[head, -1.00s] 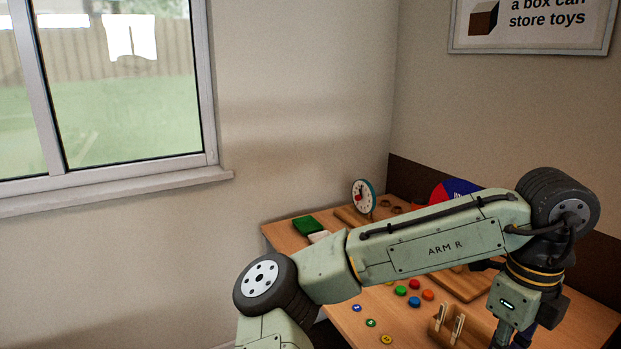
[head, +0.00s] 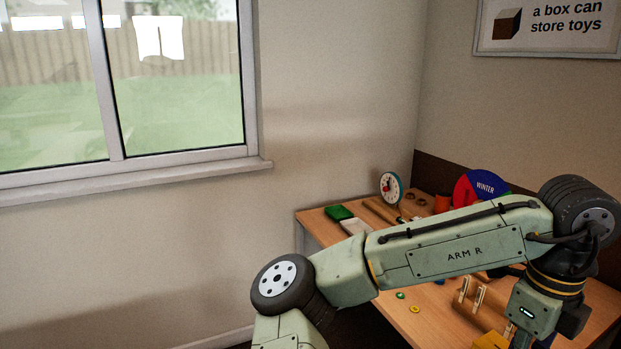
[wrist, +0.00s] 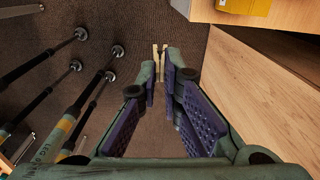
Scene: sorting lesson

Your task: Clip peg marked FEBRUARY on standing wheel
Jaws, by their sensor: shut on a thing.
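My gripper (wrist: 161,78) is shut on a pale wooden peg (wrist: 160,56), held at the fingertips above the dark carpet, beside the table's edge. Any word on the peg cannot be read. In the head view the fingers are below the picture's edge. The standing wheel (head: 484,185) is at the back of the table, with a blue part reading WINTER and a red part at its left. My arm hides its lower part. Two more pegs (head: 464,289) (head: 479,299) stand upright on a wooden piece near the front of the table.
The table (head: 425,325) stands in the corner. On it are a clock (head: 391,186), a green box (head: 339,212) and small round pieces (head: 415,309). A yellow object (head: 491,341) is at the front; a yellow one (wrist: 244,6) also shows in the wrist view. My arm covers the table's middle.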

